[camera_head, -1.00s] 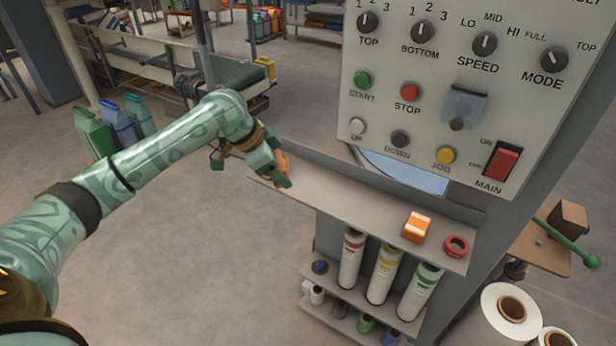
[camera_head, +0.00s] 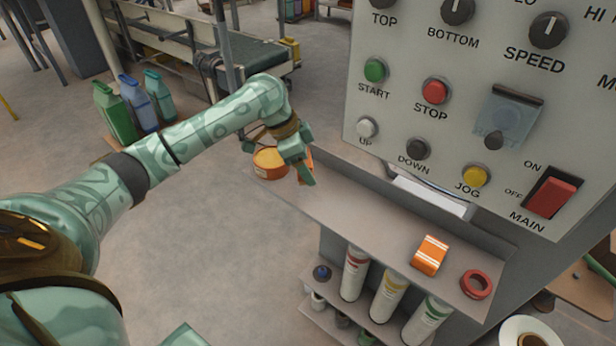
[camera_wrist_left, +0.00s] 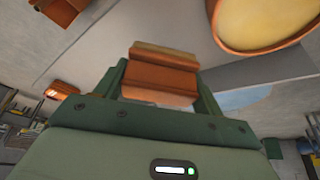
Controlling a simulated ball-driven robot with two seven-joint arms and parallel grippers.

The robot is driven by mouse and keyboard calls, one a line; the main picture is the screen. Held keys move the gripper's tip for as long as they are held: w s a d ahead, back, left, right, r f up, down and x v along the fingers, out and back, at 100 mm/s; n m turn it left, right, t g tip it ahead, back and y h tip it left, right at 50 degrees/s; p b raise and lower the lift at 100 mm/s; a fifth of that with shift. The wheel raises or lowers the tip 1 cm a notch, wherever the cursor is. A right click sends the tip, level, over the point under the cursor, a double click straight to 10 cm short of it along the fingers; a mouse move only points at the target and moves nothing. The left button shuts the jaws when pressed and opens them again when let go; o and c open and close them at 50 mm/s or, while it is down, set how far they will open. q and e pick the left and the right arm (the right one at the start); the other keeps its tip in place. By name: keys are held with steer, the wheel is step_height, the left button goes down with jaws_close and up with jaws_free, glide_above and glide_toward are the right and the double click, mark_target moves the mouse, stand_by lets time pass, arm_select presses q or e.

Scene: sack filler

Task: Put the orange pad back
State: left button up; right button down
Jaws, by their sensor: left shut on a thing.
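The orange pad (camera_wrist_left: 160,78), a small block with a paler tan top layer, is between the jaws of my left gripper in the left wrist view. In the head view my left gripper (camera_head: 304,170) is shut on it, over the left part of the grey shelf (camera_head: 345,211) under the control panel. Only an orange sliver of the pad (camera_head: 310,158) shows beside the fingers there. I cannot tell whether the pad touches the shelf. My right gripper is not in view.
A round orange tin (camera_head: 270,161) is at the shelf's left end, close beside my left gripper. An orange box with a white band (camera_head: 430,255) and a red ring (camera_head: 476,284) are at the right end. The shelf's middle is clear. The control panel (camera_head: 408,100) stands above.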

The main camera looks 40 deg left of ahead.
arm_select(q)
step_height(320, 180, down, 4)
steer(key=shift+s+r+b, duration=0.1)
steer(key=shift+r+b, duration=0.1)
steer(key=shift+b, duration=0.5)
steer(key=shift+r, duration=0.1)
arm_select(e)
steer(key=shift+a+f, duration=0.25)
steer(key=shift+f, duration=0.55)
arm_select(q)
steer(key=o, duration=0.9)
steer(key=p+v, duration=0.5)
steer(key=v, duration=0.7)
steer(key=shift+d+r+p, duration=0.1)
steer(key=shift+p, duration=0.2)
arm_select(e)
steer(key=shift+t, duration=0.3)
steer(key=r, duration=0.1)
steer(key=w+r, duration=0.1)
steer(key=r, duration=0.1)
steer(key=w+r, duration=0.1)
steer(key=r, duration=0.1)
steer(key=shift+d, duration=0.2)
